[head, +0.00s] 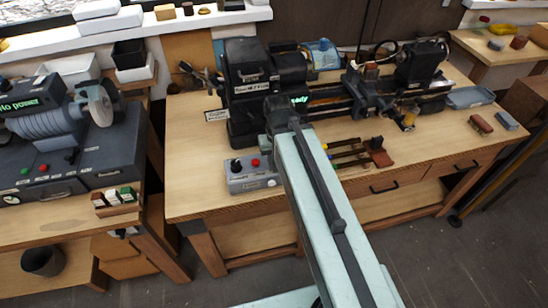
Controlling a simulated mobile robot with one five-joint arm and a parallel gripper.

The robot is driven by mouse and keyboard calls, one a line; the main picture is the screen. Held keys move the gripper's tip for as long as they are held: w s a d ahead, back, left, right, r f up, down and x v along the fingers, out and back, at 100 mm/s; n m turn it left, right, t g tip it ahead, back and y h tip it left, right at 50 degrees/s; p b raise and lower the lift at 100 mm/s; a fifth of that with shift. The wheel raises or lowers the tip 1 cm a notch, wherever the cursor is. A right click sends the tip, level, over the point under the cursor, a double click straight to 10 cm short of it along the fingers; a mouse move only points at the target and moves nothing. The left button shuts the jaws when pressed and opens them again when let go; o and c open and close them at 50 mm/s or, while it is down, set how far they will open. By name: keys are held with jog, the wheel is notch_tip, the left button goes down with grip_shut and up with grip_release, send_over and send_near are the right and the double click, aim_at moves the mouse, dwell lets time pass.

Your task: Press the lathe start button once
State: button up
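A dark metal lathe (252,75) stands along the back of the wooden bench, with green lit lettering on its front. A small grey control box (250,183) sits at the bench's front edge, left of my arm. It carries a black knob (236,164) and a red button (256,162). No start button can be made out for certain; my arm lies close against the box's right side in the picture. My pale green arm reaches up from the bottom to the lathe's front. My gripper (280,112) is at its dark far end; its fingers cannot be made out.
Several tools with coloured handles (345,153) lie right of my arm. Red-brown and grey blocks (481,124) lie at the bench's right. Another machine (75,135) with red and green buttons stands on the left bench. Bare bench (195,150) lies left of the control box.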

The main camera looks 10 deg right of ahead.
grip_shut()
dwell(1.4)
